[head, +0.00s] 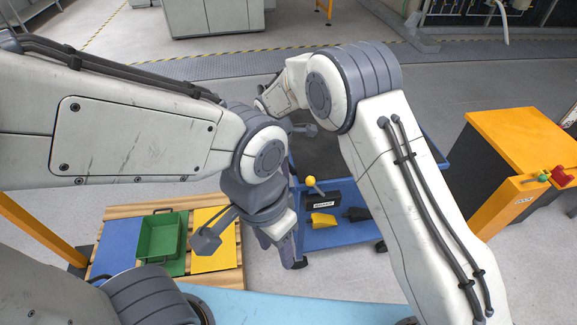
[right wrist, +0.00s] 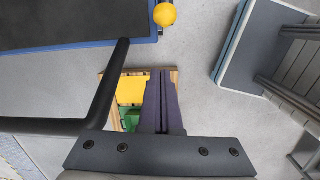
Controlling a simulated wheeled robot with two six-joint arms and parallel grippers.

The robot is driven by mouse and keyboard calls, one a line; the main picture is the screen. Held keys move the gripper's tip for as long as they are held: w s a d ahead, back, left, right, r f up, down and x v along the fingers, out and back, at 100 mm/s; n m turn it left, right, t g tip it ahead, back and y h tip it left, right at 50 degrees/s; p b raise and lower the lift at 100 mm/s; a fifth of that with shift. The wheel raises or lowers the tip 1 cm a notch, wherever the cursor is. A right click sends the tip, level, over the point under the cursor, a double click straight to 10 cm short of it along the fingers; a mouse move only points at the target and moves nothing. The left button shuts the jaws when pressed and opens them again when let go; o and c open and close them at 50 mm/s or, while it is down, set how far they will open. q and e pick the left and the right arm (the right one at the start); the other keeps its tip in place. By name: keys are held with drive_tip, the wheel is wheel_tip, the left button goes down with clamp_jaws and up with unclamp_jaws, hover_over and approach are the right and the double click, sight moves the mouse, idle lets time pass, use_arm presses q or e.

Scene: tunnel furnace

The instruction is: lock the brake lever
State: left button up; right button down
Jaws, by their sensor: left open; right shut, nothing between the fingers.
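The brake lever shows as a yellow ball knob (head: 310,181) on a short stem by a dark labelled block (head: 322,199) on the blue cart (head: 343,238). In the right wrist view the knob (right wrist: 165,15) is at the top, by the cart's blue edge. My right gripper (right wrist: 161,75) is shut and empty; its fingertips point toward the knob, with a gap in the picture. My left gripper (head: 287,258) is open and empty, pointing down left of the cart. I cannot tell the lever's exact angle.
A yellow wedge (head: 322,220) and a black one (head: 355,214) lie on the cart. A black handle bar (right wrist: 108,85) is left of my right fingers. A wooden pallet (head: 232,278) holds a green bin (head: 161,237). An orange-topped cabinet (head: 525,140) stands at the right.

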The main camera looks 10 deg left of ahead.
sight(317, 187)
drive_tip(key=shift+w+d+f+p, duration=0.25)
drive_tip(key=shift+d+f+p, duration=0.3)
drive_tip(key=shift+d+f, duration=0.65)
drive_tip(key=shift+w+d+f+p, duration=0.2)
drive_tip(key=shift+d+f+p, duration=0.35)
drive_tip(key=shift+d+f, duration=0.6)
drive_tip(key=shift+a+f, duration=0.2)
drive_tip(key=shift+f, duration=0.05)
drive_tip(key=shift+r, duration=0.1)
